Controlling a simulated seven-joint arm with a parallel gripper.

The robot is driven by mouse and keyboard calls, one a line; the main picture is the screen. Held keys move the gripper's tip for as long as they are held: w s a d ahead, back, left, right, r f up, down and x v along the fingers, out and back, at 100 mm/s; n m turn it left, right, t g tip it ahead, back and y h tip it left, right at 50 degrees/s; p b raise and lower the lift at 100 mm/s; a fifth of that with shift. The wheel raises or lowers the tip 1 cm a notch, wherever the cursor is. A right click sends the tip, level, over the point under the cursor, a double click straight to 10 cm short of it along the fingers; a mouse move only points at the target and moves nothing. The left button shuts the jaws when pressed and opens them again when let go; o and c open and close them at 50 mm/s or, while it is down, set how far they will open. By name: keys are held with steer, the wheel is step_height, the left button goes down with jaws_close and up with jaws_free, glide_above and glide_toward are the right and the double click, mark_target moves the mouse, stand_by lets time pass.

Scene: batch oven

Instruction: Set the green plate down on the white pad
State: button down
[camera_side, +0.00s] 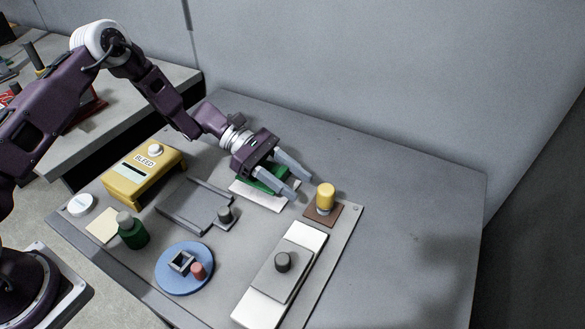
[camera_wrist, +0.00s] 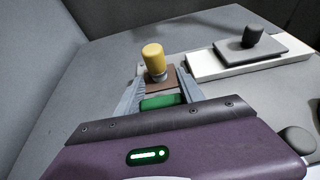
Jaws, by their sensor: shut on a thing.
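The green plate (camera_side: 274,183) is between the fingers of my gripper (camera_side: 302,187), which is shut on it. In the wrist view a green strip of the plate (camera_wrist: 160,102) shows between the fingers, close to the palm; the rest is hidden by the gripper body. The white pad (camera_side: 262,198) lies on the table directly below the plate in the side view, and the plate and fingers cover part of it. I cannot tell whether the plate touches the pad or hangs just above it.
A yellow cylinder (camera_side: 325,196) on a brown square (camera_side: 333,215) stands just past my fingertips. A long white base (camera_side: 249,309) with a grey knobbed slab (camera_side: 297,274) lies nearer. A grey tray (camera_side: 190,208) and yellow BLEED box (camera_side: 139,185) are left. The table's right side is clear.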

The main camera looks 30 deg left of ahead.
steer(key=shift+f, duration=0.9)
steer(key=shift+f, duration=0.55)
steer(key=c, duration=0.6)
jaws_free()
steer(key=shift+c, duration=0.2)
steer(key=v, duration=0.7)
steer(key=shift+a, duration=0.1)
